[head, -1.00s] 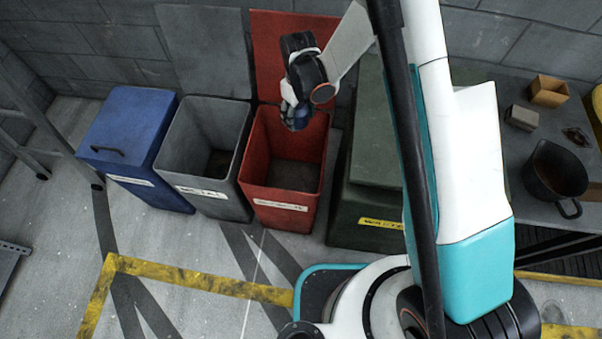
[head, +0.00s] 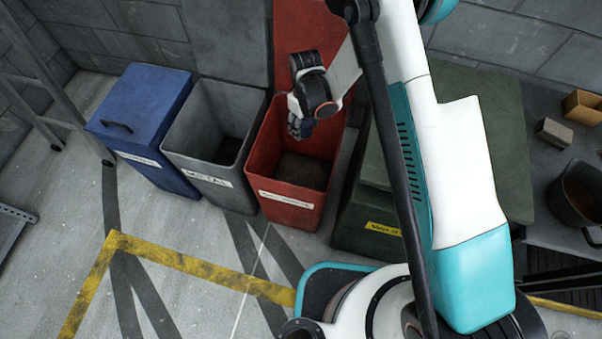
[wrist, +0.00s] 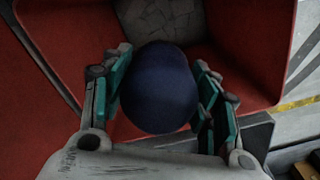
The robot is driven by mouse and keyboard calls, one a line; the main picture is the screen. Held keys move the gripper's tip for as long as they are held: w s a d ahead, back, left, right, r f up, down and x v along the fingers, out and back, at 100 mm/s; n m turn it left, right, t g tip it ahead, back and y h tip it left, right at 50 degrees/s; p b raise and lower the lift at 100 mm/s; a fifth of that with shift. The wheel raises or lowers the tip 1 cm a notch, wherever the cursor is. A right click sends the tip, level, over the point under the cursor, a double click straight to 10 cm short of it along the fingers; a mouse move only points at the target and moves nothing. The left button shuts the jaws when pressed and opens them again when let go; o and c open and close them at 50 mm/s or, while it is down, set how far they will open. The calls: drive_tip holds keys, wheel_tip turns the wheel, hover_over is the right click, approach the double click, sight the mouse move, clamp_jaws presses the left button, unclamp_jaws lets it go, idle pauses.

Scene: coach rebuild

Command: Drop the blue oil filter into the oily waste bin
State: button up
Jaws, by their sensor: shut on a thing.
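The blue oil filter (wrist: 158,88) is a dark blue rounded body between the two fingers of my gripper (wrist: 160,95) in the wrist view. My gripper is shut on it. In the head view my gripper (head: 301,126) hangs over the open red bin (head: 285,203), and only a little of the filter shows there. In the wrist view the red walls (wrist: 262,50) and the bin's grey floor lie below the filter. The red bin's label is too blurred to read surely. Its red lid stands raised behind it.
Left of the red bin stand an open grey bin (head: 207,183) marked metal and a closed blue bin (head: 150,120). A dark green waste container (head: 368,231) is close on the right. A bench with a pot (head: 577,195) is at far right.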

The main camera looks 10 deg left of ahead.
drive_tip(key=o, duration=1.4)
drive_tip(key=shift+f, duration=0.1)
wheel_tip(320, 180, up, 12)
drive_tip(key=shift+r, duration=0.1)
